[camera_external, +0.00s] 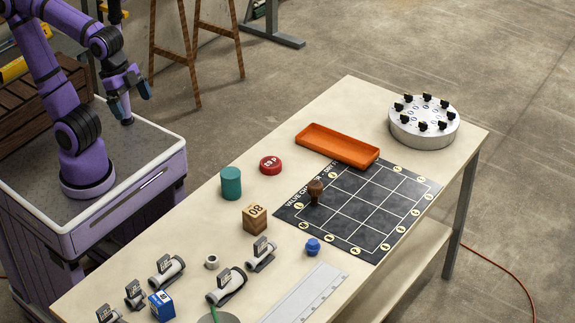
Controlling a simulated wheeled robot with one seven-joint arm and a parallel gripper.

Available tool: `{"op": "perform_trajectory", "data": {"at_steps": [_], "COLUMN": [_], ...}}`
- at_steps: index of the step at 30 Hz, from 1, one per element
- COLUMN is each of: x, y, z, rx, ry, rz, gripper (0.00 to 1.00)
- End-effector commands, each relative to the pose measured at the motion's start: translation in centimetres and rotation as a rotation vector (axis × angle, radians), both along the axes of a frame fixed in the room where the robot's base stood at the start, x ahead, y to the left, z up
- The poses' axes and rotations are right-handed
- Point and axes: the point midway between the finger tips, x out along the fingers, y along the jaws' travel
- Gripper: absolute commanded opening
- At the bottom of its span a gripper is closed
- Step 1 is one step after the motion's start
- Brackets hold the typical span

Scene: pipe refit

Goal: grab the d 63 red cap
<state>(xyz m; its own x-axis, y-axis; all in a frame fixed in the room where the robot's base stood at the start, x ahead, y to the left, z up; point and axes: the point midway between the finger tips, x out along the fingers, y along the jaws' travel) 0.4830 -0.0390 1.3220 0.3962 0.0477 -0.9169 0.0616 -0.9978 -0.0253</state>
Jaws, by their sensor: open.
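The red cap (270,165) lies on the table top, behind the teal cylinder and left of the orange tray. It is a short round disc with white marking on top, which looks like "63" but is small to read. My gripper (131,108) hangs over my own base at the upper left, well away from the table's objects. It is open and empty, and nothing lies between its fingers. Nothing hides the cap in this view.
A teal cylinder (231,183) and a wooden block marked 80 (255,219) stand near the cap. An orange tray (337,145), a black grid mat (283,213) with a brown knobbed piece (315,191), and a round silver fixture (424,130) lie to the right. Several grey pipe fittings (166,270) stand at the front.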

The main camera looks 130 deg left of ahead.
Motion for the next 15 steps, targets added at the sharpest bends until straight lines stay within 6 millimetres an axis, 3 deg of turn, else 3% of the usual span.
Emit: {"op": "perform_trajectory", "data": {"at_steps": [6, 15], "x": [5.6, 11.7], "y": [4.9, 13.4], "z": [-0.9, -4.3], "rx": [0.010, 0.010], "ry": [0.065, 0.144], "rz": [0.072, 0.159], "gripper": [1.00, 1.00]}}
